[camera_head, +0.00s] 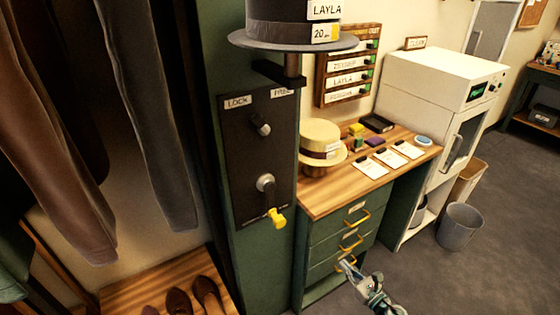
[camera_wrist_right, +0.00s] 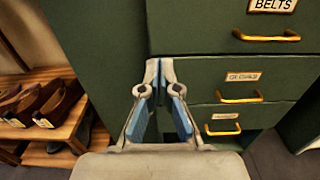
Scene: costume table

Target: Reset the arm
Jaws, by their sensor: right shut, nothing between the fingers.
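My right gripper (camera_head: 348,266) is low in front of the green drawer cabinet (camera_head: 310,262) in the head view. Its fingers are shut and empty. The drawers have yellow handles, and one label reads BELTS (camera_wrist_right: 272,5). My left gripper does not show in either view.
A white cabinet (camera_head: 425,80) and grey bin (camera_head: 460,228) are right. Shoes (camera_wrist_right: 50,105) sit on a shelf left.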

